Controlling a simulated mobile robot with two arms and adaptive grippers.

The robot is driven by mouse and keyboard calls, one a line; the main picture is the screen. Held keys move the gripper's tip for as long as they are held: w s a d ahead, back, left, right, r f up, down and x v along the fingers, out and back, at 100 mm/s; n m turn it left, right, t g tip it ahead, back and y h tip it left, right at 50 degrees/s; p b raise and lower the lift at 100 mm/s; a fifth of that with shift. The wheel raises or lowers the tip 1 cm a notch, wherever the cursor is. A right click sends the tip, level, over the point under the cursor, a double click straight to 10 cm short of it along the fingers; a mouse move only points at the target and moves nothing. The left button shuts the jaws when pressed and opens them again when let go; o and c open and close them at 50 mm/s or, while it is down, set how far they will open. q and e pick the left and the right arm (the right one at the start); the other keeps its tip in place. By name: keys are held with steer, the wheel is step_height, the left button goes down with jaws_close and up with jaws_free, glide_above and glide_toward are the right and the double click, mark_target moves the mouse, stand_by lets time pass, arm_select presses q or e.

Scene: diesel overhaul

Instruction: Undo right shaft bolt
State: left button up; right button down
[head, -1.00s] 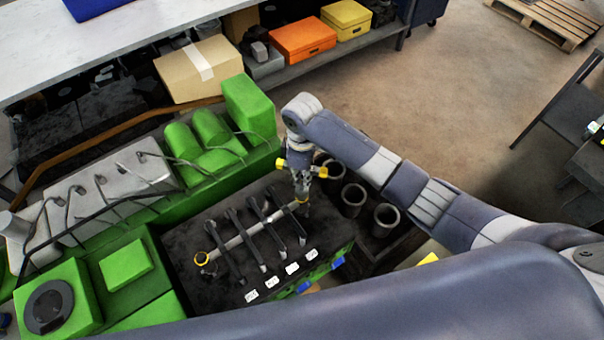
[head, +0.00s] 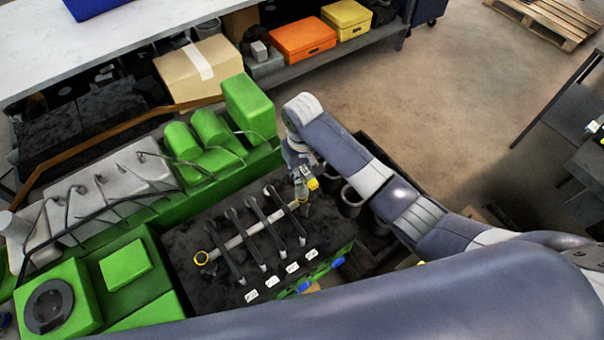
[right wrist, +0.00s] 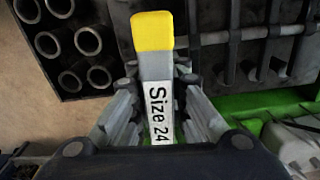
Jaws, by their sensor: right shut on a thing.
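My right gripper (head: 305,182) is at the right end of the shaft (head: 240,239) on the engine's dark top. It is shut on a grey tool with a yellow end (right wrist: 153,32) and a "Size 24" label, which stands between the fingers in the right wrist view. In the head view the tool's yellow end (head: 313,184) shows beside the gripper. The right shaft bolt is hidden or too small to make out under the gripper and tool. My left gripper is not in view.
Several dark rocker bars (head: 235,245) cross the shaft, with white labels in front. Dark cylinder sleeves (head: 352,200) stand in a crate right of the engine; they also show in the right wrist view (right wrist: 88,41). Green engine blocks (head: 247,106) rise behind.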

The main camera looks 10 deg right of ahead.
steer(key=m, duration=0.5)
stand_by(0.4)
